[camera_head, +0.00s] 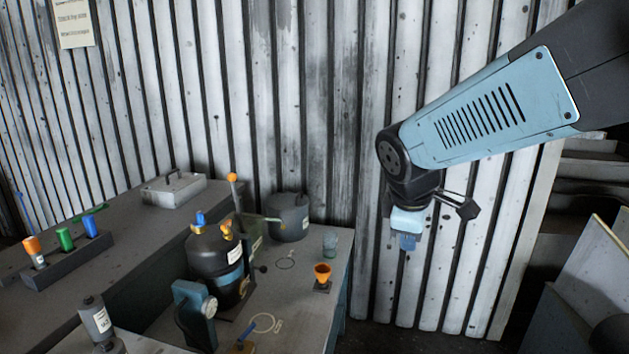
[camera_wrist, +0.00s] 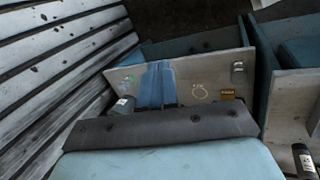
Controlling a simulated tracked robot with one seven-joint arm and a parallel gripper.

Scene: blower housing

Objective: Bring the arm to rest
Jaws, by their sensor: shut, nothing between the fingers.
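My arm reaches in from the upper right of the head view, and its wrist bends down in front of the corrugated wall. My gripper (camera_head: 408,243) hangs at the end, pointing down, to the right of the workbench and clear of it. In the wrist view the blue fingers of my gripper (camera_wrist: 157,84) lie close together. My gripper is shut and empty. Nothing touches it.
Boards (camera_head: 590,275) stand at the right. The corrugated wall (camera_head: 340,100) is behind my arm.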

